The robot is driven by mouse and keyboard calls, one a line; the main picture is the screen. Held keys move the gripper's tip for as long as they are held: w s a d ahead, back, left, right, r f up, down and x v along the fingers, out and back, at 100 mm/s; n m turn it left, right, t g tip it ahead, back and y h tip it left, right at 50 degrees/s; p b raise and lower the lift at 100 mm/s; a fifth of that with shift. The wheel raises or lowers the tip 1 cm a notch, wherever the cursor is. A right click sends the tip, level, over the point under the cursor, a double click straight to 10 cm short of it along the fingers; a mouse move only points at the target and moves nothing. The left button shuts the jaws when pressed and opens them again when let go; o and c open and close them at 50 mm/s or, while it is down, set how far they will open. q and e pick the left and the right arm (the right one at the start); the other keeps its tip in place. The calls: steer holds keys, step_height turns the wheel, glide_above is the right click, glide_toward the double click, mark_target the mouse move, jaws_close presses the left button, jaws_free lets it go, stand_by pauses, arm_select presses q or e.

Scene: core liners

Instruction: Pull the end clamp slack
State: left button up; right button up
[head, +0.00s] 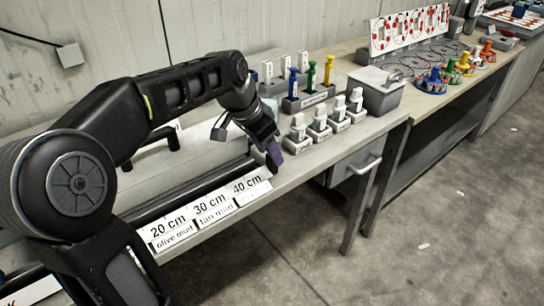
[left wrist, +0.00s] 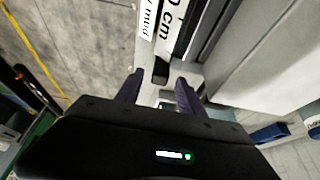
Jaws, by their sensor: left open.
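My left gripper (head: 272,153) is over the right end of a long channel tray (head: 190,190) at the bench's front edge. In the left wrist view its two purple fingers (left wrist: 159,92) are apart, with nothing held between them. A small dark block (left wrist: 161,71), which looks like the end clamp, shows just beyond the fingertips, at the end of the tray and apart from them. In the head view my gripper hides this end of the tray. Whether the clamp is tight or slack cannot be told. My right gripper is in neither view.
Label cards (head: 210,207) reading 20, 30 and 40 cm stand along the tray front. Several white-capped holders (head: 319,124), a rack of coloured tools (head: 308,100) and a grey lidded box (head: 377,90) stand to the right. The floor (head: 430,210) in front is open.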

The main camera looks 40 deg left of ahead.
arm_select(q)
steer(key=shift+x, duration=1.45)
steer(key=shift+c, duration=0.5)
jaws_close()
